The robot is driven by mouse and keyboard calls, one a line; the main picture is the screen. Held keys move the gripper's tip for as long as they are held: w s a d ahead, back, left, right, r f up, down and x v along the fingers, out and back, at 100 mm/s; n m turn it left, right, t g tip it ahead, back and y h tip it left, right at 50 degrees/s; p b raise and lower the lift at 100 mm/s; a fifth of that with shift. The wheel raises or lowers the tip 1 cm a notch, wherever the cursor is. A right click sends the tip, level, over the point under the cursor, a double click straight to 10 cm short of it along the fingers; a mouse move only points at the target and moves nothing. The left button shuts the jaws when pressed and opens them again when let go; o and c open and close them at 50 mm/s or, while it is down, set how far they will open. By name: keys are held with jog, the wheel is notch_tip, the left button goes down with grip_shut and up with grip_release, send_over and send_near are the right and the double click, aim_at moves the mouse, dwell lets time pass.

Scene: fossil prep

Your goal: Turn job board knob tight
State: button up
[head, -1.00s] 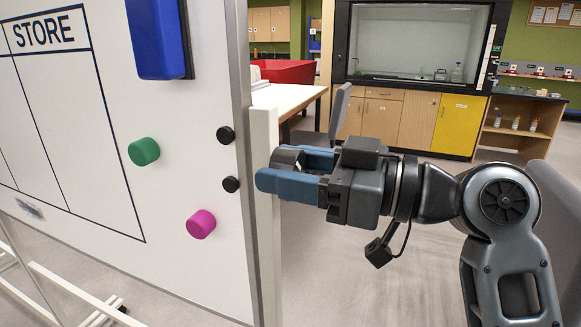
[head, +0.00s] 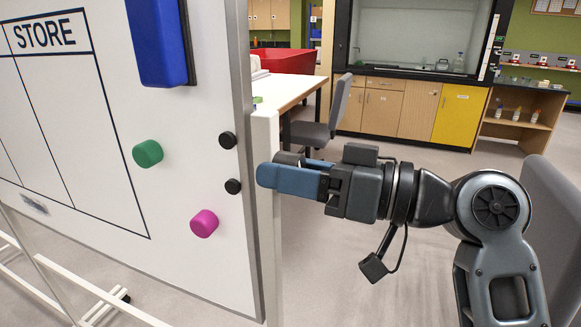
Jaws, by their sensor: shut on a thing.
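The job board (head: 105,215) is a white panel with a grey edge at the left, marked "STORE" in a black-lined grid. My gripper (head: 282,172) is at the right edge of the board, beside its white upright post (head: 266,210). Its blue fingers are shut on a dark knob (head: 288,158), of which only a small part shows above the near finger. The rest of the knob is hidden by the fingers, so I cannot tell how tight it sits.
A blue eraser (head: 158,45), green magnet (head: 147,153), magenta magnet (head: 204,223) and two black magnets (head: 228,140) are on the board. Behind stand a white table (head: 285,90) with a red bin (head: 285,62), a grey chair (head: 325,120) and a fume hood (head: 418,40).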

jog(key=o, duration=1)
jog(key=shift+o, duration=0.2)
jog(key=b+v, duration=0.2)
jog(key=v, duration=0.6)
